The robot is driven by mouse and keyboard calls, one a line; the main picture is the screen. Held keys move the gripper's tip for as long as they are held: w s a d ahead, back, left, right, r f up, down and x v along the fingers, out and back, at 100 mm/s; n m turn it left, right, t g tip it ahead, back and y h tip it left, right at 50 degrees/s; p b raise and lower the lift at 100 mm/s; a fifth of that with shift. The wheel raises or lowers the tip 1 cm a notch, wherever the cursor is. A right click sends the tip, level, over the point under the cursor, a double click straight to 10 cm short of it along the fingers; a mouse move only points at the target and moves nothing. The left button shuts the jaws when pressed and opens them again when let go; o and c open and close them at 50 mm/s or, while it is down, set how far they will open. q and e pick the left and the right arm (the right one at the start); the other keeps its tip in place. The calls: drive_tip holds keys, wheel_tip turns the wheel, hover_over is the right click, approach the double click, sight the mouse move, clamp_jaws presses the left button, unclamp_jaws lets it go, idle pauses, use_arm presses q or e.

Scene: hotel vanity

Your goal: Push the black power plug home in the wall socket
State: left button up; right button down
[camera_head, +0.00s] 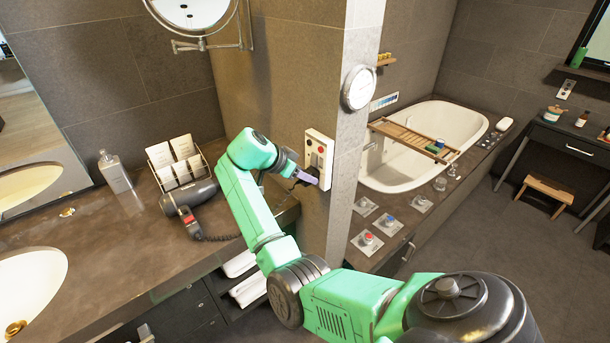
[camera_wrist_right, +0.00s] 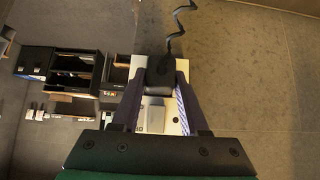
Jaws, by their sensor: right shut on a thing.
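The wall socket (camera_head: 318,152) is a pale upright panel with dark inserts and a red mark, set on the end of the tiled wall. My right gripper (camera_head: 306,177) is at the panel's lower part. In the right wrist view, its two fingers (camera_wrist_right: 160,84) are shut on the black power plug (camera_wrist_right: 160,73), one on each side. The plug lies in front of the pale panel (camera_wrist_right: 152,116), and a dark coiled cord leaves it. The plug's front and the socket holes are hidden, so I cannot tell how far in it sits. My left gripper is not in view.
A hair dryer (camera_head: 192,196) with a coiled cord lies on the brown counter (camera_head: 130,245). A bottle (camera_head: 115,172) and a divided tray (camera_head: 178,165) stand behind it. A round white wall fixture (camera_head: 359,88) is near the socket. A bathtub (camera_head: 457,128) lies beyond the wall.

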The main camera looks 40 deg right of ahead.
drive_tip(key=shift+d, duration=0.45)
idle(0.5)
drive_tip(key=shift+r, duration=0.15)
drive_tip(key=shift+a, duration=0.25)
idle(0.4)
drive_tip(key=shift+a, duration=0.25)
idle(1.4)
drive_tip(key=shift+d, duration=0.55)
idle(0.5)
drive_tip(key=shift+c, duration=1.8)
unclamp_jaws()
drive_tip(key=shift+s+r, duration=0.15)
